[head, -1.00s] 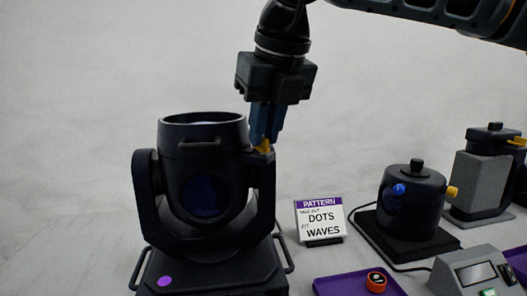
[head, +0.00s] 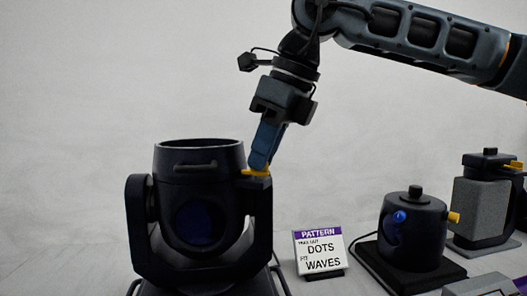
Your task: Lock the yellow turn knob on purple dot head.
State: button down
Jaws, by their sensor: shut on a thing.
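The moving head light (head: 195,225) stands at the left, a black can held in a yoke. Its purple dot is below the frame now. The yellow turn knob (head: 255,172) sits on top of the yoke's right arm. My gripper (head: 261,165) comes down from above with its blue fingers tilted, tips at the knob, shut on it. The fingertips hide part of the knob.
A white sign (head: 320,254) reading PATTERN, DOTS, WAVES stands right of the head. A black can with blue and yellow knobs (head: 410,228) sits on a dark base. A grey and black unit (head: 485,200) stands at the far right.

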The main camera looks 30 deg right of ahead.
dwell(0.5)
jog(key=c, duration=1.2)
grip_release()
jog(key=shift+p+v, duration=0.35)
jog(key=shift+v, duration=3.5)
